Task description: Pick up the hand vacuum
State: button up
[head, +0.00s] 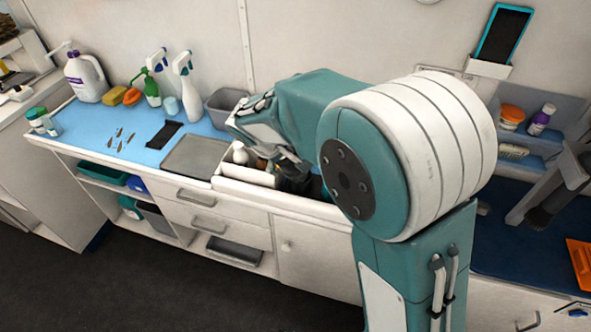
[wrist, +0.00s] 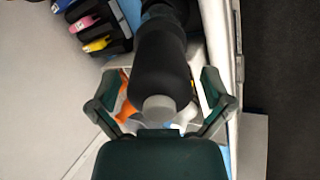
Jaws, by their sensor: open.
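A black, rounded body with a pale grey end (wrist: 160,75), which looks like the hand vacuum, lies between the fingers of my gripper (wrist: 160,105) in the wrist view. My gripper is open, with one finger on each side of the black body. I cannot tell whether either finger touches it. The lower part of the grey end is hidden by my dark green palm. In the head view my gripper (head: 293,180) is low over the white tray on the counter, largely hidden by my arm, and the vacuum cannot be made out clearly there.
The white tray (head: 245,175) holds other items, including an orange one (wrist: 127,108). A grey bin (head: 222,107) and spray bottles (head: 188,88) stand behind. A black holder with coloured pieces (wrist: 93,30) is close by. The blue mat (head: 85,125) has free room.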

jog(key=shift+w+a+f, duration=0.1)
jog(key=shift+a+f, duration=0.15)
jog(key=shift+f, duration=0.05)
jog(key=shift+d, duration=0.35)
jog(key=c, duration=0.8)
jog(key=shift+d+r, duration=0.1)
jog(key=c, duration=0.5)
jog(key=shift+a, duration=0.25)
